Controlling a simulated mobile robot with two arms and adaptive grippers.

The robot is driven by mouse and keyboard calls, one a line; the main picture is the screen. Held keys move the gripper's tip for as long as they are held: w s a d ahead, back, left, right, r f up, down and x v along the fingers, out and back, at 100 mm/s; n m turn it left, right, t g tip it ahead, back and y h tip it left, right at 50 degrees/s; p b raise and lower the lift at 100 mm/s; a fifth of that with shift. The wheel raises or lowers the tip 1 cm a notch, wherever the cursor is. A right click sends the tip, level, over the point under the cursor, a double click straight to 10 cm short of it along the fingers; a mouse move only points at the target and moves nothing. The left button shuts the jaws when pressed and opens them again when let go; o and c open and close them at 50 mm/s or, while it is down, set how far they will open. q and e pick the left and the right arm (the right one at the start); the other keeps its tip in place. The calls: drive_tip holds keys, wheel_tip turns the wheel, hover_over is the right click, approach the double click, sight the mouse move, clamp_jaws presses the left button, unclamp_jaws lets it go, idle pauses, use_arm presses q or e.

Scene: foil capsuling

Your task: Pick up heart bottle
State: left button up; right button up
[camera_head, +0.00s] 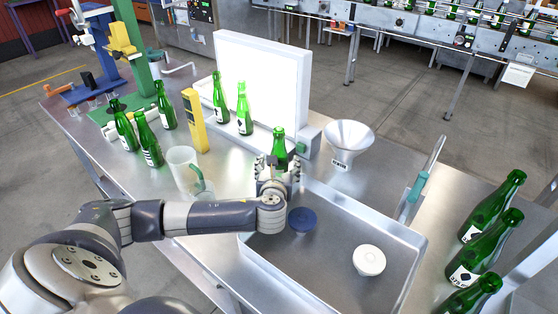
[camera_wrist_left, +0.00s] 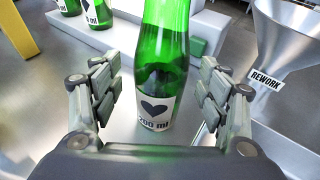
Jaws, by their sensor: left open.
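The heart bottle (camera_head: 279,147) is green glass and stands upright on the metal table in front of the white panel. In the left wrist view the bottle (camera_wrist_left: 165,60) shows a white label with a dark heart and "200 ml". My left gripper (camera_head: 278,170) is open, with one finger on each side of the bottle's lower body. In the left wrist view the gripper (camera_wrist_left: 160,100) shows gaps between its fingers and the glass on both sides. My right gripper is not in view.
A funnel (camera_head: 348,140) marked REWORK stands right of the bottle. Two green bottles (camera_head: 244,110) stand by the white panel (camera_head: 262,80). A yellow post (camera_head: 195,120) and clear jug (camera_head: 185,168) stand left.

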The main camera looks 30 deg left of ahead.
use_arm(q)
drive_tip(key=shift+x, duration=0.95)
drive_tip(key=c, duration=1.3)
drive_tip(key=shift+r, duration=0.15)
